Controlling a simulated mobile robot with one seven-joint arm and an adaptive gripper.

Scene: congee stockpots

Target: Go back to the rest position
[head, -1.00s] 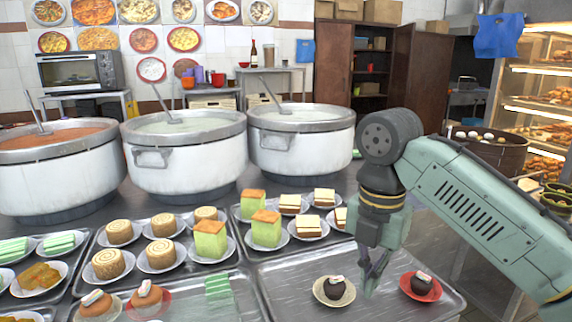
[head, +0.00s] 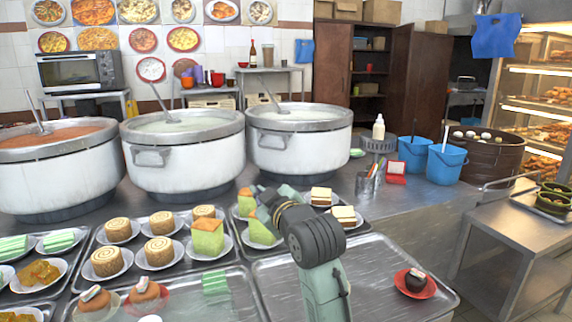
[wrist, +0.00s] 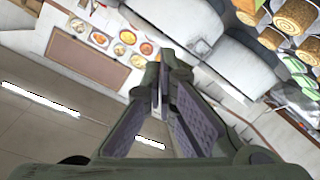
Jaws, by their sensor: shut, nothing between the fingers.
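My gripper shows in the wrist view (wrist: 165,72), its two fingers closed together with nothing between them. In the head view, my arm reaches up from the bottom middle, bends, and folds toward the sliced cakes. The gripper end is largely hidden behind my arm there.
Three large stockpots (head: 188,165) with ladles stand behind the pastry trays. A dark cake on a red plate (head: 428,287) sits on the right tray (head: 375,262). Blue buckets (head: 446,165), a white bottle (head: 378,128) and a steel trolley (head: 515,222) are at right.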

